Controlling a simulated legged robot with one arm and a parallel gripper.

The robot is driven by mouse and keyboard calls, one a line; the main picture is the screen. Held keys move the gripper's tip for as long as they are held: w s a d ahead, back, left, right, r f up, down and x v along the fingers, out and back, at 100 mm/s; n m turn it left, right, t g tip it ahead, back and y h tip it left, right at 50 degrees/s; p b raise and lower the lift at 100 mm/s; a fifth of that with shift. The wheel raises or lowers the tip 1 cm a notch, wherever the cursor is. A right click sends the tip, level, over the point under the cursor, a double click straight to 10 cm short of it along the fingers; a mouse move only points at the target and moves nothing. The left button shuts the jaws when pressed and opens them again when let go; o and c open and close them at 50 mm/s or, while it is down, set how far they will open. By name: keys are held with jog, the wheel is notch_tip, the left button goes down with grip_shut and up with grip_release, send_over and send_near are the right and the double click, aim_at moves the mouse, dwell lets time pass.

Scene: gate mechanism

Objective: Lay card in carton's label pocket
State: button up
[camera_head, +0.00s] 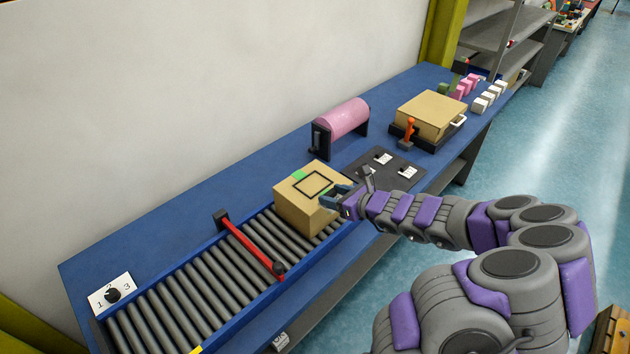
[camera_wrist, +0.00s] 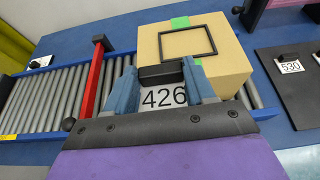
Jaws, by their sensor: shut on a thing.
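A tan carton (camera_head: 301,213) sits at the right end of the roller conveyor. Its top bears a black rectangular frame, the label pocket (camera_head: 313,183), with green tape patches beside it. In the wrist view the empty-looking pocket (camera_wrist: 187,43) shows on the carton (camera_wrist: 228,71). My gripper (camera_head: 338,197) is at the carton's near right edge. In the wrist view my gripper (camera_wrist: 166,84) is shut on a white card (camera_wrist: 164,97) marked 426. The card is on the near side of the pocket, apart from it. Whether the card touches the carton is unclear.
A red gate bar (camera_head: 250,248) crosses the conveyor (camera_head: 200,290) left of the carton. A dark mat (camera_head: 383,171) with cards, one marked 530 (camera_wrist: 290,67), lies to the right.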

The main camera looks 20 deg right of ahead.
jog(key=b, duration=0.1)
send_over(315, 185)
jog(key=s, duration=0.1)
jog(key=shift+d+f, duration=0.25)
jog(key=shift+f, duration=0.45)
jog(key=shift+w+a+r, duration=0.1)
jog(key=shift+w+a, duration=0.25)
jog(key=shift+a, duration=0.2)
jog(key=shift+w+a, duration=0.2)
notch_tip(315, 185, down, 3)
jog(key=shift+f+b, duration=0.1)
jog(key=shift+b, duration=0.55)
jog(key=shift+d+f, duration=0.25)
jog(key=shift+s+d, duration=0.1)
jog(key=shift+d, duration=0.1)
jog(key=o, duration=1.6)
